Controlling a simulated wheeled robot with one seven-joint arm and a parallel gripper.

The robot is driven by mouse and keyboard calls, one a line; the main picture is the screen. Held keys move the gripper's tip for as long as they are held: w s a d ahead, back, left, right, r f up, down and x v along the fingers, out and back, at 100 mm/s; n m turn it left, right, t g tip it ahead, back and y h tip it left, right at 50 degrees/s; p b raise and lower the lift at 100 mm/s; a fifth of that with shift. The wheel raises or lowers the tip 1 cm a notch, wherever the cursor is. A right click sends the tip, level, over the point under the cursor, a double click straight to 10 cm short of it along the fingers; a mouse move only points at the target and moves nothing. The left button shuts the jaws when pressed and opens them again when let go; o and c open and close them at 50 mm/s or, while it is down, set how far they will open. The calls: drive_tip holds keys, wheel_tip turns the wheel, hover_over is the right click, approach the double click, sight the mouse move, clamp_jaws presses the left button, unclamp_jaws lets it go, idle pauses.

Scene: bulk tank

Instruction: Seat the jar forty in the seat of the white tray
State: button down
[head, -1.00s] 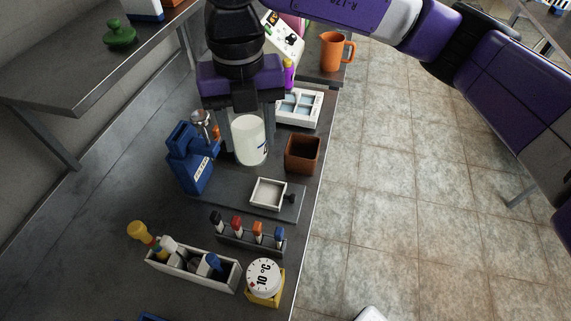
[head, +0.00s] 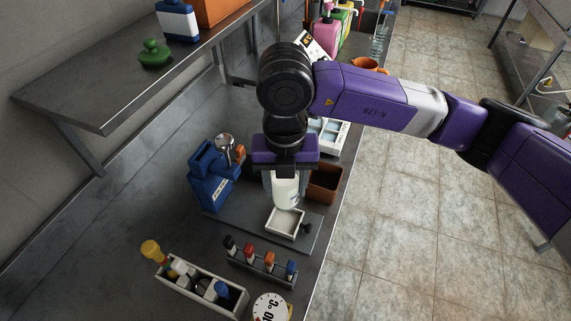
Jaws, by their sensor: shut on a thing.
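A white jar (head: 284,192) with a dark marking on its side hangs upright in my gripper (head: 285,186), which is shut on it. The jar's number cannot be read. The white tray (head: 284,223) is a small square tray with raised walls on a grey plate. The jar's lower end is just behind and over the tray's far wall in the picture; I cannot tell whether it touches. My gripper hides the jar's top.
A blue device (head: 210,175) stands left of the tray. A brown square pot (head: 324,184) is close behind on the right. A rack with several coloured tubes (head: 262,265) and a white bin (head: 205,290) are in front. A dark knob sits at the tray's right side.

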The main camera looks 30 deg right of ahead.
drive_tip(key=shift+f+p, duration=0.55)
drive_tip(key=shift+f, duration=4.15)
drive_tip(key=shift+f, duration=0.2)
drive_tip(key=c, duration=0.6)
unclamp_jaws()
drive_tip(key=shift+r, duration=0.1)
wheel_tip(320, 180, up, 12)
drive_tip(key=shift+r+b, duration=0.15)
drive_tip(key=shift+b, duration=1)
drive_tip(key=shift+a, duration=0.15)
